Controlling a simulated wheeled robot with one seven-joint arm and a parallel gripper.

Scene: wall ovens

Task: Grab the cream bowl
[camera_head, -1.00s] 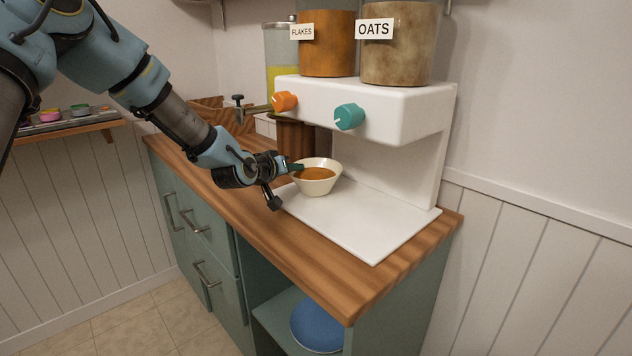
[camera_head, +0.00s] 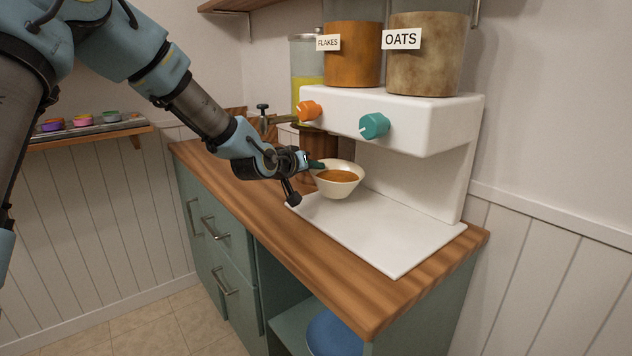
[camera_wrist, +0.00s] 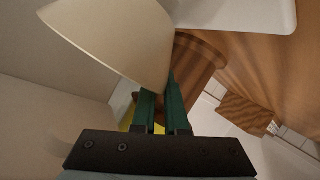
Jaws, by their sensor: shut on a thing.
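The cream bowl (camera_head: 340,188), with brown-orange contents, is just above the left part of the white dispenser's flat base, its rim slightly tilted. My gripper (camera_head: 316,165) is shut on the bowl's left rim, reaching in from the left. In the wrist view the bowl's smooth cream side (camera_wrist: 115,35) fills the upper left, and the green fingers of my gripper (camera_wrist: 160,100) meet at its edge. The bowl's inside is hidden in that view.
The white dispenser (camera_head: 400,115) overhangs the bowl, with an orange knob (camera_head: 309,111), a teal knob (camera_head: 374,126) and FLAKES and OATS containers on top. Its base (camera_head: 400,245) is clear at the front. The wooden counter (camera_head: 290,255) is bare along its front. A blue dish (camera_head: 335,335) sits on the shelf below.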

